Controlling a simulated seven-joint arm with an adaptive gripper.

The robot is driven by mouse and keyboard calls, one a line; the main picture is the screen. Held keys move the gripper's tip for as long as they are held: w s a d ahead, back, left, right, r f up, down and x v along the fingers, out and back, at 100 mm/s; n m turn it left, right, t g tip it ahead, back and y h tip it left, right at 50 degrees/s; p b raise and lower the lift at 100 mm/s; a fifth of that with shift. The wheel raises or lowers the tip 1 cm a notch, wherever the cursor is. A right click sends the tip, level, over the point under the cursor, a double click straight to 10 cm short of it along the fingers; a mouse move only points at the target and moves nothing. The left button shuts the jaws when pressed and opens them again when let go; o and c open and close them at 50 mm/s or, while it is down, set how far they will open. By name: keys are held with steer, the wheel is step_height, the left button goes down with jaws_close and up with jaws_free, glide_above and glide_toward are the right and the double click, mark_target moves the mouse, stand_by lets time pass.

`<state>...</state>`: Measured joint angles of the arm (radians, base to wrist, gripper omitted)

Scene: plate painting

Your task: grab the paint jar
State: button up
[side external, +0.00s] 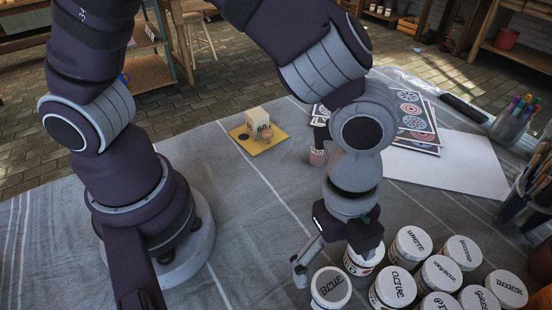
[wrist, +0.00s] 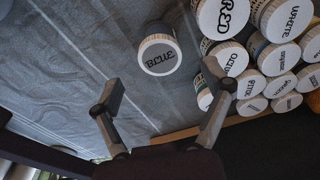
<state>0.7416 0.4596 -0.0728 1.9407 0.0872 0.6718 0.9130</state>
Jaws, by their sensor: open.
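Several white-lidded paint jars stand at the front right of the cloth-covered table. The BLUE jar (side external: 331,288) stands a little apart at the left of the group. It also shows upside down in lettering in the wrist view (wrist: 158,55), beyond my fingertips and roughly between their lines. My gripper (side external: 334,262) points down with its fingers spread, above and beside the BLUE jar; it is open and empty in the wrist view (wrist: 160,92). The RED jar (wrist: 222,16) is right of BLUE there; in the side view my gripper partly hides it.
Other jars, such as WHITE (side external: 411,243) and OLIVE (side external: 396,287), crowd close on the right. Brushes (side external: 536,185) and a marker cup (side external: 509,127) stand at the right edge. White paper (side external: 450,168) lies behind the jars. The cloth (side external: 245,225) left of BLUE is clear.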

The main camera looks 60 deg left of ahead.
mark_target(331, 287)
steer(key=f, duration=0.5)
steer(key=d+f, duration=0.1)
steer(key=f, duration=0.1)
steer(key=shift+s+d+f, duration=0.1)
steer(key=shift+s+f, duration=0.1)
steer(key=shift+f, duration=0.2)
steer(key=c, duration=1.3)
